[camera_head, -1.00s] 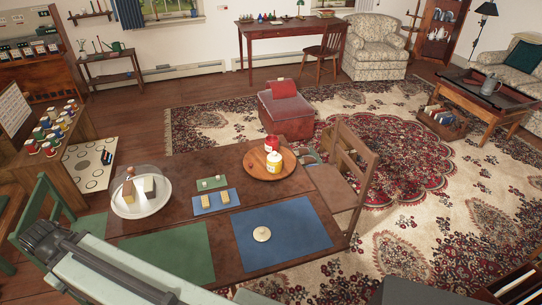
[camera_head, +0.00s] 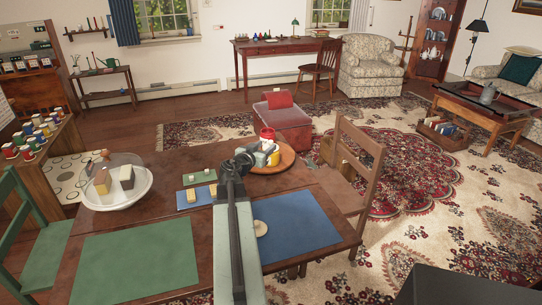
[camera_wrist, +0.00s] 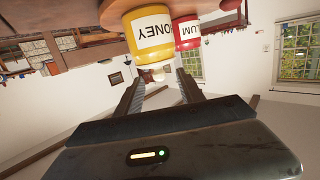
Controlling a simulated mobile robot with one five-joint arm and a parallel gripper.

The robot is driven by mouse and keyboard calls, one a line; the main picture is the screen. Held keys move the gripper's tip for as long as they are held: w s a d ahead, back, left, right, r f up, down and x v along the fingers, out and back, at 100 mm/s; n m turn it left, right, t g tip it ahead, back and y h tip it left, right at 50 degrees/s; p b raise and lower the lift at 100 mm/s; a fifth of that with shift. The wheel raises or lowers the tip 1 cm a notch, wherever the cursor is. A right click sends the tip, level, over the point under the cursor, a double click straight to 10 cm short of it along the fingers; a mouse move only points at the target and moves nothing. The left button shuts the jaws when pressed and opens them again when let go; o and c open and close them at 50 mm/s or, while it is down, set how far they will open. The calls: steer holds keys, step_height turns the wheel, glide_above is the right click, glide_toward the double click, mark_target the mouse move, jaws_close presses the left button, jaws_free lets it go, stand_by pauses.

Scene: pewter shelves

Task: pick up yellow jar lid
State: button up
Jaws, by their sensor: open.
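The yellow jar labelled HONEY (camera_wrist: 152,30) shows upside down in the wrist view. Its pale knobbed lid (camera_wrist: 157,74) lies between the fingertips; contact cannot be told. In the head view the yellow jar (camera_head: 274,158) stands on the round wooden tray (camera_head: 287,165), mostly hidden behind my gripper. My gripper (camera_head: 262,150) is open, its two fingers (camera_wrist: 158,82) spread on either side of the lid. A separate pale yellow round lid (camera_head: 261,229) lies on the blue mat, partly hidden by my arm.
A red jar (camera_head: 267,134) stands close beside the yellow one; its PLUM label shows in the wrist view (camera_wrist: 187,32). A glass-domed white dish (camera_head: 130,195) stands left. The blue mat (camera_head: 300,228) and green mat (camera_head: 140,260) are mostly clear. A chair (camera_head: 355,170) stands at right.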

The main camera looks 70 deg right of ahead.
steer(key=shift+d+f, duration=0.1)
steer(key=shift+d, duration=1.05)
steer(key=d, duration=0.3)
steer(key=s+d, duration=0.1)
steer(key=d, duration=0.1)
steer(key=shift+d+f, duration=0.1)
steer(key=shift+d, duration=0.2)
jaws_close()
